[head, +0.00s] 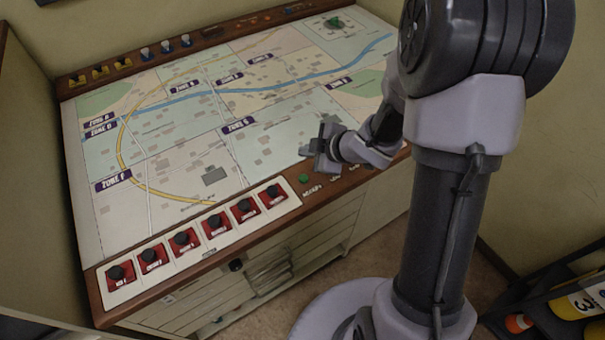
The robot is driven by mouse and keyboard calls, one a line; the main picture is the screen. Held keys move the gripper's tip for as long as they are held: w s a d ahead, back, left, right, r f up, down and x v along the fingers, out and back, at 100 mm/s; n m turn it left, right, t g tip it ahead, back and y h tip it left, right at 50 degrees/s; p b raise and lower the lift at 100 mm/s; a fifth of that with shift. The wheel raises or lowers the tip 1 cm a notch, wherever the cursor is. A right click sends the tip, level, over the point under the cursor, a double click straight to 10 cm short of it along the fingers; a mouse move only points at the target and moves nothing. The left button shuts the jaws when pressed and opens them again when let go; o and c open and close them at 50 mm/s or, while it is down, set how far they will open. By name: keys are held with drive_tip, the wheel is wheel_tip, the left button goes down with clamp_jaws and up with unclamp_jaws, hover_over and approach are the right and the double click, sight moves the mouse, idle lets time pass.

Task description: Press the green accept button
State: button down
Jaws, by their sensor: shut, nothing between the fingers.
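The green button (304,178) sits on the console's wooden front rim, just right of the row of red switches. Small labels lie beside it on the rim. My gripper (314,152) is shut and empty. In the picture it shows just above and slightly right of the green button, over the map's lower right edge. The exact gap between fingertips and button cannot be told. The rim right of the button is partly hidden by my arm.
Red switches with black knobs (183,239) line the front rim at left. The map board (180,170) fills the console top, with small yellow and blue pieces (124,63) along its back edge. A rack with cylinders (560,305) stands at the lower right.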

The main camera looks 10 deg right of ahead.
sight(306, 180)
wheel_tip(306, 180, down, 9)
drive_tip(key=b, duration=0.8)
drive_tip(key=shift+w, duration=0.1)
idle(1.5)
drive_tip(key=shift+f+b, duration=0.3)
drive_tip(key=shift+b, duration=0.2)
drive_tip(key=shift+f+b, duration=0.35)
drive_tip(key=shift+f, duration=0.1)
drive_tip(key=shift+r, duration=0.15)
idle(0.4)
drive_tip(key=shift+r+p, duration=0.7)
drive_tip(key=shift+p, duration=0.15)
wheel_tip(306, 180, up, 5)
drive_tip(key=p, duration=0.4)
drive_tip(key=shift+p, duration=0.4)
drive_tip(key=shift+r, duration=0.1)
